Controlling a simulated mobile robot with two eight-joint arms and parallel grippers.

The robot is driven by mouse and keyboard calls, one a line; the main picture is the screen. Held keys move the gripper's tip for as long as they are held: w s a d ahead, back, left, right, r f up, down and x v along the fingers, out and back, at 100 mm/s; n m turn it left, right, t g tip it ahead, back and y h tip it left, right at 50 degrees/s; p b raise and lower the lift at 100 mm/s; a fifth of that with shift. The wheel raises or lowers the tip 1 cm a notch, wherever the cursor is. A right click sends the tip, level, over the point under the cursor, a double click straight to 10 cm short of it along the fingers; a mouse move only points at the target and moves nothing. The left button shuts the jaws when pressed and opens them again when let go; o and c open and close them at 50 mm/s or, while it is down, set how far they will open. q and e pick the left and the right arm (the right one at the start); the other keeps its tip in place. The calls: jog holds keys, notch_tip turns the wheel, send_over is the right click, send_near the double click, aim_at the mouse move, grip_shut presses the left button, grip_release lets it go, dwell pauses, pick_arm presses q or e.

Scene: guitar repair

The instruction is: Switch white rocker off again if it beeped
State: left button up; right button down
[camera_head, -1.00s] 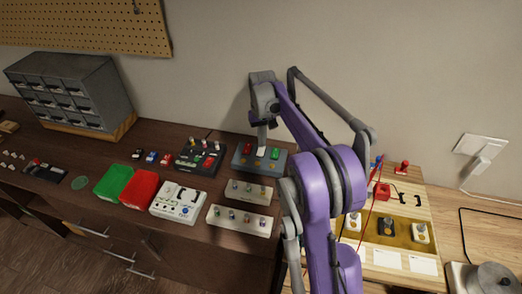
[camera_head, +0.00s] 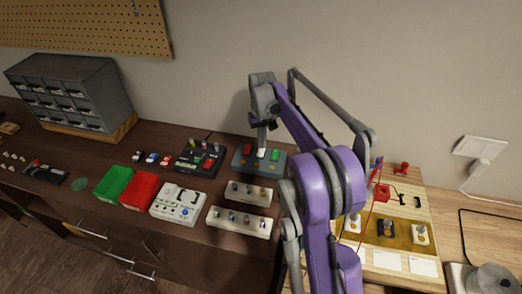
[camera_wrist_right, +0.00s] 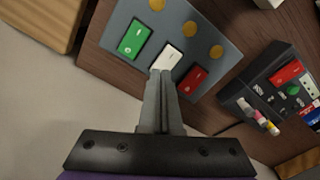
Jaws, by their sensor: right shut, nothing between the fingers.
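The white rocker (camera_head: 261,154) sits between a red rocker (camera_head: 247,149) and a green rocker (camera_head: 275,155) on a blue-grey panel (camera_head: 244,165) at the back of the dark bench. My left gripper is not in view.
A dark box (camera_head: 188,165) with coloured switches stands left of the panel. Pale strips with knobs (camera_head: 249,192) lie in front. Red (camera_head: 139,187) and green (camera_head: 114,180) trays and a white box (camera_head: 168,211) are further left. A wooden board (camera_head: 402,244) is at right.

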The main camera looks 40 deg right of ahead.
pick_arm(q)
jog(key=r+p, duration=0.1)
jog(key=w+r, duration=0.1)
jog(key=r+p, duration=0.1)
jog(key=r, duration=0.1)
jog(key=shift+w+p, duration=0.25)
jog(key=shift+p, duration=0.1)
pick_arm(e)
notch_tip(320, 180, up, 6)
jog(key=shift+f, duration=0.1)
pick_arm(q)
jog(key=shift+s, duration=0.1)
